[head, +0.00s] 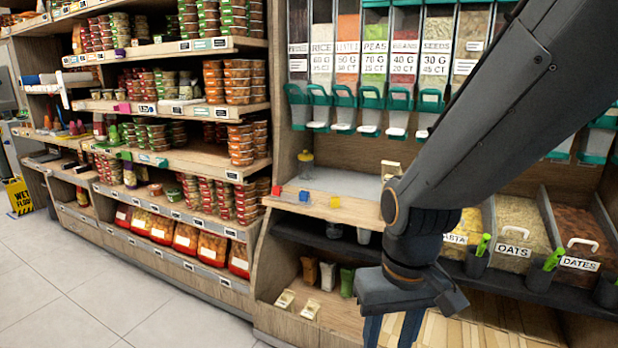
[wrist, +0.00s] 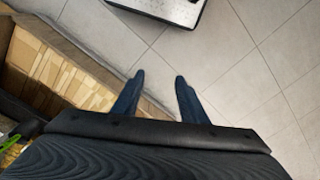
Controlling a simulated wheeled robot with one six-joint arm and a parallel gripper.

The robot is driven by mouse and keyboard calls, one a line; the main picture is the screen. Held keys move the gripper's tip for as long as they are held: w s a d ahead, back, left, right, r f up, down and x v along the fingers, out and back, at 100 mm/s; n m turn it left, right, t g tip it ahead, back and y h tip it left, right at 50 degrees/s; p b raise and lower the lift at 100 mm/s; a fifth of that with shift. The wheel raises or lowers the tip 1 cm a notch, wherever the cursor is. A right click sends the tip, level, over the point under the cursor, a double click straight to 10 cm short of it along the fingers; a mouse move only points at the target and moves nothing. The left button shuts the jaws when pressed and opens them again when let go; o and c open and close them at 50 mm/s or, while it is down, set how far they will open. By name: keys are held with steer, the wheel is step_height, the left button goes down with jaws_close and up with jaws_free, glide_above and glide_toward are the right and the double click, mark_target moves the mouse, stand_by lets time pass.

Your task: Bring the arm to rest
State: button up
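My arm comes in from the upper right of the head view and bends down at its wrist. My gripper (head: 393,330) points down in front of the shelf unit, with its fingertips cut off by the bottom edge. In the wrist view my gripper (wrist: 158,80) has its two blue fingers apart, with nothing between them but floor tiles (wrist: 215,60). It is open and empty, and touches nothing that I can see.
Dispensers (head: 375,60) line the back of the shelf unit. Bins labelled oats (head: 520,215) and dates (head: 577,222) stand at the right. Stocked shelves (head: 190,160) fill the left. Tiled floor (head: 60,285) is clear at the lower left. A wooden edge (wrist: 70,45) lies left of my fingers.

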steer(key=s+d+r+m+p, duration=0.1)
steer(key=s+d+r+p, duration=0.1)
steer(key=d+r+p, duration=0.4)
step_height(320, 180, up, 2)
steer(key=p, duration=0.3)
steer(key=shift+d+r+m, duration=0.15)
steer(key=shift+d+m, duration=0.15)
steer(key=shift+m, duration=0.1)
